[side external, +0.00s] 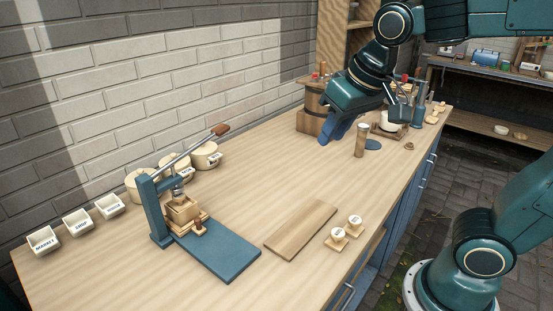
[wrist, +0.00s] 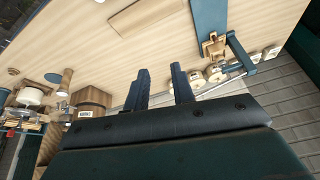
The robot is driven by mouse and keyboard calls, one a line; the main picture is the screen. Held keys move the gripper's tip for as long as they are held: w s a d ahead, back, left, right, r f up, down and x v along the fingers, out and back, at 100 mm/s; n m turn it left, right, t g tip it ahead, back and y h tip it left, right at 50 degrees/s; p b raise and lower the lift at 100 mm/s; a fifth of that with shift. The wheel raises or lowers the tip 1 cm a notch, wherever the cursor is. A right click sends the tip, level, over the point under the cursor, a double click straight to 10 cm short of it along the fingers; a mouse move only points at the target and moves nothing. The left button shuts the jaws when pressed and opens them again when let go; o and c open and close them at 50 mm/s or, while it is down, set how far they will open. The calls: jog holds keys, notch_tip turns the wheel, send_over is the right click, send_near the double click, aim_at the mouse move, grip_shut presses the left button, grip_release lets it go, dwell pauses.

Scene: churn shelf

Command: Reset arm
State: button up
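My gripper (side external: 338,130) is above the far part of the wooden counter (side external: 285,175) in the side view, left of an upright wooden cylinder (side external: 360,141). In the wrist view its two dark fingers (wrist: 160,88) stand apart with nothing between them, so it is open and empty. The arm reaches in from the upper right, and the wrist tilts downward.
A blue press (side external: 158,205) with a wooden-tipped lever, round pots (side external: 205,155) and labelled bins (side external: 77,222) stand at the left. A wooden board (side external: 301,229) and two small white-topped items (side external: 337,237) lie near the front edge. The counter's middle is clear. A brick wall runs behind.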

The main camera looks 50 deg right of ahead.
jog(key=s+d+f+n, duration=0.1)
jog(key=s+f+n, duration=0.1)
jog(key=s, duration=0.8)
jog(key=shift+f+n+t+y, duration=0.3)
jog(key=shift+f+t, duration=0.1)
jog(key=shift+f, duration=0.25)
jog(key=shift+d, duration=0.1)
